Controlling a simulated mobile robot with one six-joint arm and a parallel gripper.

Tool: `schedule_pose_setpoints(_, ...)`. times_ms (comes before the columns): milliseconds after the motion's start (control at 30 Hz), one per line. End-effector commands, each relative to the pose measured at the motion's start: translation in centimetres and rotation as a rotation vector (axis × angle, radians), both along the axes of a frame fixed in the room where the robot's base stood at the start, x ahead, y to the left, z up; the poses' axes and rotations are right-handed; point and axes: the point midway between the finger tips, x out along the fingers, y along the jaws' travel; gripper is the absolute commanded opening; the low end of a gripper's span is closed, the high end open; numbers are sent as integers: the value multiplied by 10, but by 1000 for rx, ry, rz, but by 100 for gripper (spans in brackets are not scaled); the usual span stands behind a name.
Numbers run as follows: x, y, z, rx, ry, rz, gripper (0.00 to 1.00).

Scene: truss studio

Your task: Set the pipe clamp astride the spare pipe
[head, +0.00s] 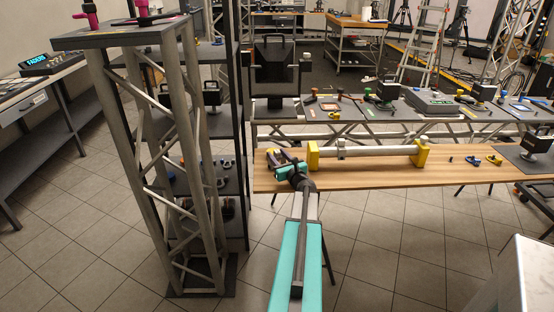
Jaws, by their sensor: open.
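The spare pipe (382,151) is a pale grey tube lying level across two yellow supports, a left one (313,155) and a right one (420,154), on the wooden bench. A small grey clamp-like piece (341,148) sits over the pipe near its left end and looks astride it. It is too small to tell for sure that this is the pipe clamp. My gripper (277,157) is at the bench's left end, left of the left support and apart from the pipe. Its dark fingers are open. Small dark and yellowish parts show around the fingers, too small to make out.
The wooden bench (385,173) has small yellow and blue pieces (493,160) at its right. A tall truss stand (188,130) with magenta fittings (91,15) rises at left. Behind is a table of tools (345,109). A white block (528,272) stands at lower right.

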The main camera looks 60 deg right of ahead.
Motion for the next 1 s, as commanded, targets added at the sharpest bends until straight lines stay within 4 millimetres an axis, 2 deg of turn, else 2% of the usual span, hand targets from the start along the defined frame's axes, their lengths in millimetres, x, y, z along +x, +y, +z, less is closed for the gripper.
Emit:
schedule_pose_setpoints(333, 4, -4, 2, 0, 0, 0, 41)
schedule_pose_setpoints(800, 36, -26, 6, 0, 0, 1, 41)
schedule_pose_setpoints(1000, 42, -30, 5, 0, 0, 0, 41)
